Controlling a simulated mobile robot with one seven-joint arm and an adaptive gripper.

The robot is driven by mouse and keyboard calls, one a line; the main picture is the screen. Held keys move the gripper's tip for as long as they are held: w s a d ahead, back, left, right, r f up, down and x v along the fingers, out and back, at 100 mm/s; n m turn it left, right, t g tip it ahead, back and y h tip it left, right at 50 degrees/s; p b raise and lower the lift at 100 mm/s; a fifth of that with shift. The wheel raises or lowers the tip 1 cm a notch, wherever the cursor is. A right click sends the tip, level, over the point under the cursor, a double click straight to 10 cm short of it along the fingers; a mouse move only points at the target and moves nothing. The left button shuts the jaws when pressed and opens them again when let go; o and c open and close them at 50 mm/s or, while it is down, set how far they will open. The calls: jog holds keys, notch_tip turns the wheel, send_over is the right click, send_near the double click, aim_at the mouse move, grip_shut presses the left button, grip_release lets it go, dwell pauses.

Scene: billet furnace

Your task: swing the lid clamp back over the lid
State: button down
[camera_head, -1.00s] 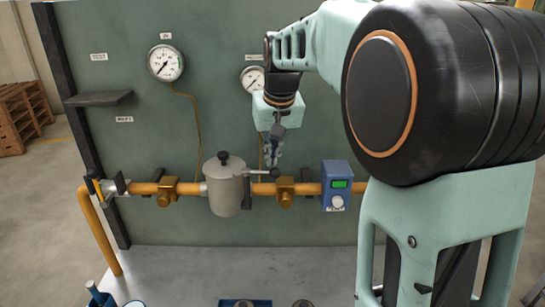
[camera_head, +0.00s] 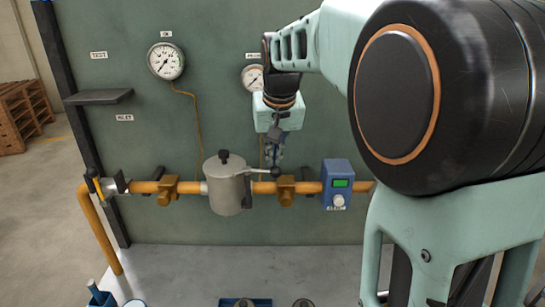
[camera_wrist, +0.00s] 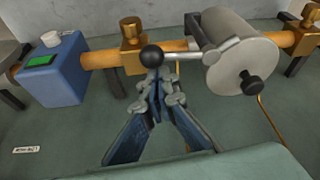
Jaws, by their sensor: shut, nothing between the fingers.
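The grey filter pot (camera_head: 226,190) sits in the orange pipe, its lid (camera_head: 224,165) on top with a black knob. The lid clamp is a grey bar ending in a black ball (camera_head: 275,172); it points right, out past the lid's edge. In the wrist view the clamp bar (camera_wrist: 208,49) runs from the pot's edge to its ball (camera_wrist: 152,56), beside the lid (camera_wrist: 240,68). My gripper (camera_wrist: 162,92) is shut and empty, with its fingertips close to the ball. Whether they touch it I cannot tell. In the head view my gripper (camera_head: 274,160) is just above and behind the ball.
A blue box with a green display (camera_head: 337,185) is on the pipe to the right. Brass fittings (camera_head: 167,191) flank the pot. Gauges (camera_head: 166,61) and a small shelf (camera_head: 98,97) are on the green panel behind. Blue trays (camera_head: 246,303) lie at the front edge.

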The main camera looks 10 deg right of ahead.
aim_at(264, 171)
jog(key=shift+s, duration=0.15)
jog(key=s+m, duration=0.1)
jog(key=m, duration=0.1)
jog(key=s+m+h+b, duration=0.1)
jog(key=m, duration=0.1)
jog(key=shift+s+a+f, duration=0.1)
jog(key=shift+a, duration=0.25)
jog(key=m, duration=0.1)
jog(key=s+a+m+h, duration=0.1)
jog(key=shift+s+m+g, duration=0.1)
jog(key=shift+m+g, duration=0.3)
jog(key=m, duration=0.1)
jog(key=s+a+m, duration=0.1)
jog(key=m+g+h+b, duration=0.1)
jog(key=m, duration=0.1)
jog(key=shift+s+a, duration=0.55)
jog(key=shift+a, duration=0.35)
